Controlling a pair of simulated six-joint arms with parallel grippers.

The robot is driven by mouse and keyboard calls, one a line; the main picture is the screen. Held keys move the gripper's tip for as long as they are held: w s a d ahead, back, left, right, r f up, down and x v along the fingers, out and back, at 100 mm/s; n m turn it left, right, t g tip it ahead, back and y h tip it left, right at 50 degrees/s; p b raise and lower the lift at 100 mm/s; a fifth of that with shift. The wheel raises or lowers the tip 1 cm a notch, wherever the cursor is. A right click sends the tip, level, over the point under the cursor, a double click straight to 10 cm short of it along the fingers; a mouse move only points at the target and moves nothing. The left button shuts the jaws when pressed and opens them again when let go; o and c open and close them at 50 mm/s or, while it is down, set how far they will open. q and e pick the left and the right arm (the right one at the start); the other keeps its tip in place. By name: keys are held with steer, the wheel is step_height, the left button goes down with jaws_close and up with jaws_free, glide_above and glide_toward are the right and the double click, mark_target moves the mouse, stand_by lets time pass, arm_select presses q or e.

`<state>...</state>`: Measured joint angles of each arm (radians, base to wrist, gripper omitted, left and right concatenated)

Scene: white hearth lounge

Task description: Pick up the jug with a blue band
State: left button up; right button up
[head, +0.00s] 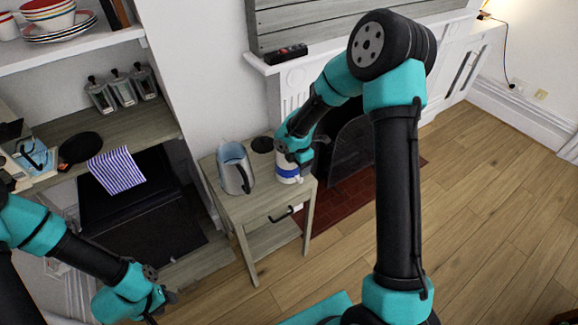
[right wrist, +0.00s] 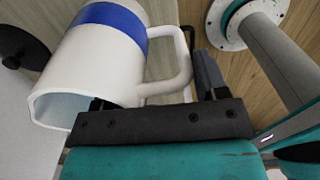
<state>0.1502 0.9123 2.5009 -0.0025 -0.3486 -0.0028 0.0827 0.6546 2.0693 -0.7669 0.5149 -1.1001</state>
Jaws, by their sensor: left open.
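The white jug with a blue band (head: 288,173) stands at the right end of the small wooden side table (head: 262,205). My right gripper (head: 296,158) is over it from above and hides its upper part. In the right wrist view the jug (right wrist: 105,58) shows its rim close to the gripper. Its handle (right wrist: 180,65) lies between the spread fingers, with one finger beside the handle. The other finger is mostly hidden by the jug. My left gripper (head: 163,300) is low at the left, open, away from the table.
A grey-blue pitcher with a dark handle (head: 236,168) stands left of the jug on the table. A dark round item (head: 262,144) lies behind. The fireplace (head: 350,150) is close on the right. Shelves with dishes and canisters (head: 121,90) stand left. The wooden floor (head: 490,190) is open.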

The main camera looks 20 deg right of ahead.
steer(key=c, duration=1)
steer(key=shift+c, duration=0.4)
steer(key=shift+r, duration=0.15)
steer(key=shift+r, duration=1.75)
steer(key=s+a, duration=0.4)
steer(key=s, duration=0.3)
steer(key=s+a+r, duration=0.1)
steer(key=s+a, duration=0.2)
steer(key=s, duration=0.4)
steer(key=shift+a+r, duration=0.15)
steer(key=shift+a, duration=0.25)
